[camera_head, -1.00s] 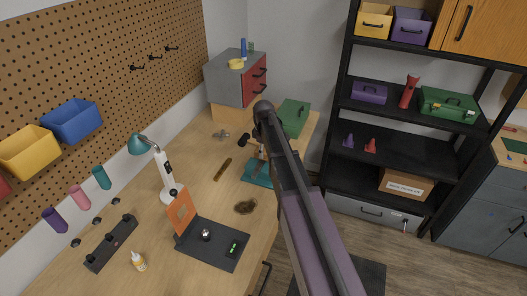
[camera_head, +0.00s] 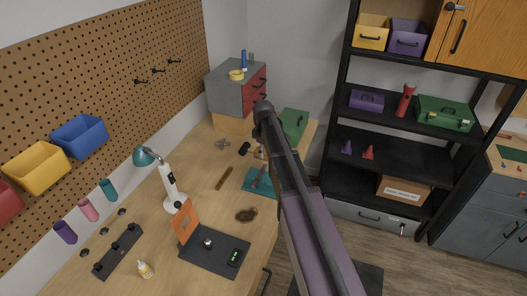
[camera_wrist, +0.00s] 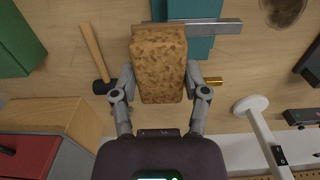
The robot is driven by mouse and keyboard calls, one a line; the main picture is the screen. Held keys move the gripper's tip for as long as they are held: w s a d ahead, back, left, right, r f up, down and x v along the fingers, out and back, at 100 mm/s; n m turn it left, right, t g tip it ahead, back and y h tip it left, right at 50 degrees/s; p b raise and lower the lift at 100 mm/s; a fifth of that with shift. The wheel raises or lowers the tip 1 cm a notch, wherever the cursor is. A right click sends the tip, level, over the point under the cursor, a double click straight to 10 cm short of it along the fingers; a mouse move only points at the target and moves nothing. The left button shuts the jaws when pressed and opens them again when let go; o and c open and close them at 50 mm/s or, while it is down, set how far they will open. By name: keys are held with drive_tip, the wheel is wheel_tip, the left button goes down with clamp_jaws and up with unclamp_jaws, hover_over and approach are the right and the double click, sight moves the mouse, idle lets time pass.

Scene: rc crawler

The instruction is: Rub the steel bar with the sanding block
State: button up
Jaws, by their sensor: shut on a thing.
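In the wrist view, my gripper (camera_wrist: 160,84) is shut on the sanding block (camera_wrist: 158,62), a speckled brown block with one finger at each long side. The steel bar (camera_wrist: 226,27) is a long grey strip lying across a teal support (camera_wrist: 203,48). In the head view, the teal support (camera_head: 252,186) shows at the right of the bench, and my arm hides the gripper and most of the block.
A hammer (camera_wrist: 95,52) and a brass piece (camera_wrist: 214,81) lie near the block. A desk lamp (camera_head: 167,180), a dark plate (camera_head: 214,252) and a brown dish (camera_head: 246,215) stand on the bench (camera_head: 205,205). A green box (camera_head: 294,122) and drawer unit (camera_head: 232,92) are at the back.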

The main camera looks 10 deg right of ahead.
drive_tip(key=shift+r+p, duration=1.5)
drive_tip(key=shift+f, duration=0.15)
